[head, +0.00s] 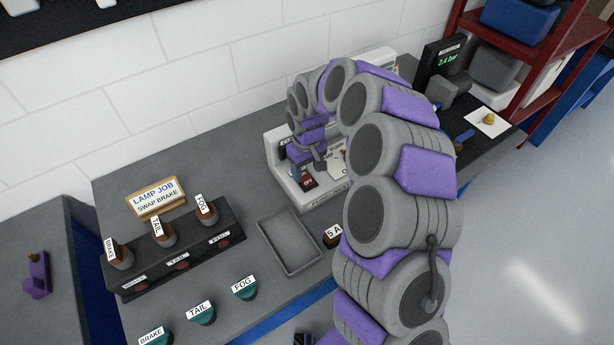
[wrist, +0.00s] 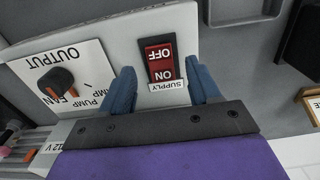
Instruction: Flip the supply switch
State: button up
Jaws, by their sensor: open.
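The supply switch (wrist: 160,62) is a red rocker in a dark frame, marked OFF and ON, with a SUPPLY label beside its ON end. It sits on a pale panel, and I cannot tell which half is pressed. My gripper (wrist: 163,78) is open, with one blue finger on each side of the switch and nothing held. I cannot tell whether the fingers touch the panel. In the head view the red switch (head: 307,183) shows on the grey-white supply unit (head: 288,186), just below my gripper (head: 309,163). My arm hides part of the unit.
An OUTPUT dial (wrist: 58,82) with a black knob, marked FAN and PUMP, is beside the switch. An empty grey tray (head: 289,243) lies in front of the unit. A dark lamp rack (head: 180,250) and several labelled lamps stand on the bench at left.

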aim_at(307, 180)
jog(key=shift+f, duration=1.6)
